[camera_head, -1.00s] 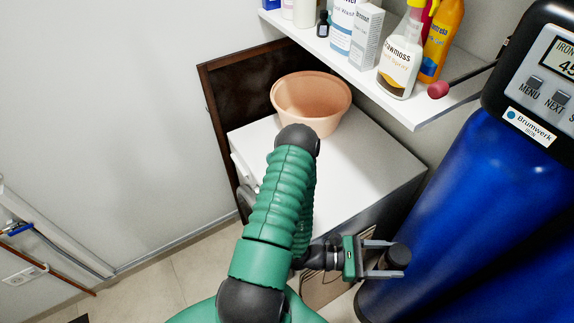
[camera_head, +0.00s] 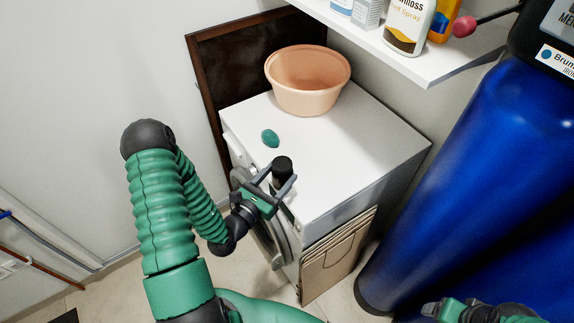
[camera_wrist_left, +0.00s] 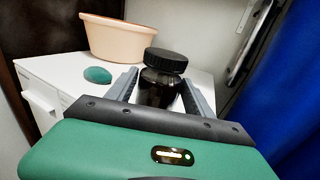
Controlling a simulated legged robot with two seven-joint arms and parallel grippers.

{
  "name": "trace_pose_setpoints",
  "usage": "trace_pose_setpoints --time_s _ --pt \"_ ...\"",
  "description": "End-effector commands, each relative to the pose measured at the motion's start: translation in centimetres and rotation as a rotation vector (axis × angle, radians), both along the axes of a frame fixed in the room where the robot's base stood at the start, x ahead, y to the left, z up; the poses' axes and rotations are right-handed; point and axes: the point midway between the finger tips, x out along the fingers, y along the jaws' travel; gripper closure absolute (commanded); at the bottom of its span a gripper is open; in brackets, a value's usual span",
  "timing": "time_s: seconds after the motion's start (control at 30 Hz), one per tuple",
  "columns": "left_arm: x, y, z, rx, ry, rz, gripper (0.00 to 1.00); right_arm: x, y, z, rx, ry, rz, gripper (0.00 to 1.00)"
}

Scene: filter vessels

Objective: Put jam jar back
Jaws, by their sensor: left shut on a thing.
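The jam jar is a small dark jar (camera_head: 283,166) with a black lid. It also shows in the left wrist view (camera_wrist_left: 161,82), upright between the two grey fingers. My left gripper (camera_head: 279,178) is shut on it, near the front edge of the white washing machine top (camera_head: 345,150). I cannot tell whether the jar touches the top. My right gripper (camera_head: 446,309) shows only in part at the bottom right of the head view, and its finger state is unclear.
A peach tub (camera_head: 308,85) stands at the back of the top, with a small green oval object (camera_head: 270,138) in front. A shelf (camera_head: 430,72) with bottles overhangs behind. A blue tank (camera_head: 470,185) stands right. Flat cardboard (camera_head: 335,258) leans against the machine's side.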

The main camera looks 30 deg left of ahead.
Motion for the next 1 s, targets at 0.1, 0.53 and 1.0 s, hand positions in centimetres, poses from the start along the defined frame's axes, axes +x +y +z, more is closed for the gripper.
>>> trace_pose_setpoints --time_s 0.1,0.53,1.0 --pt "3.6 0.7 0.2 0.001 -0.008 -0.003 1.00 0.1 0.0 0.9 0.000 -0.002 0.000 0.25" --pt "7.9 1.4 -3.4 -0.002 -0.003 -0.001 1.00 0.1 0.0 0.9 0.000 -0.001 0.001 0.25" --pt "7.7 1.6 -4.2 -0.001 -0.002 -0.001 0.26 0.1 0.0 0.8 0.000 -0.002 0.000 0.25"
